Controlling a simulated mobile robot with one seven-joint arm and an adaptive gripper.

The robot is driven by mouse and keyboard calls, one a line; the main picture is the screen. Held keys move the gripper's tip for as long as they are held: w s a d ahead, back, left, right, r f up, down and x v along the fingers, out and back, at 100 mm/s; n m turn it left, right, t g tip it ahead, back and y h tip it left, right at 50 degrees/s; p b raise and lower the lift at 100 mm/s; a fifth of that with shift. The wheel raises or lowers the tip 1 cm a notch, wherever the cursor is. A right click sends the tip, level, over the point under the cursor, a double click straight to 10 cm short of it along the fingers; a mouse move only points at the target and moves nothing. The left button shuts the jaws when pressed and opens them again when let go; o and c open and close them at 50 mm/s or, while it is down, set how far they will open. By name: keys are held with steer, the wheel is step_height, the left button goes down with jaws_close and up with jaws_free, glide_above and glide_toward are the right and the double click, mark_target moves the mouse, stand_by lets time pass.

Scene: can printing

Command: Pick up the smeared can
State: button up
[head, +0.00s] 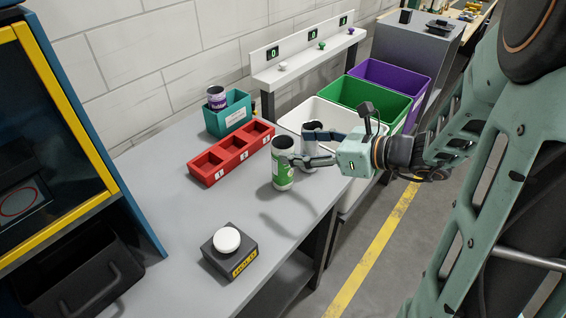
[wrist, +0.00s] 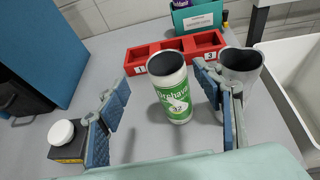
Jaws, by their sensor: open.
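A white can with a green label (head: 283,172) stands upright on the grey table, and its printed label shows in the wrist view (wrist: 175,97). A plain grey can (head: 309,130) stands behind it in the head view, and it also shows at the right in the wrist view (wrist: 241,66), partly hidden by a finger. I cannot clearly tell a smear on either. My gripper (head: 297,150) is open and empty. In the wrist view its fingers (wrist: 162,84) are spread to either side of the green-labelled can, with gaps showing.
A red tray (head: 208,177) with numbered compartments lies behind the cans. A teal bin (head: 216,125) holds a purple-labelled can (head: 217,97). A dark button box (head: 230,260) sits near the front. White (head: 297,117), green (head: 345,91) and purple (head: 400,75) bins stand beyond the table edge.

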mark_target(290, 145)
steer(key=x, duration=0.6)
steer(key=shift+w+d+f, duration=0.15)
steer(key=shift+w, duration=0.3)
steer(key=c, duration=0.9)
steer(key=shift+o, duration=0.2)
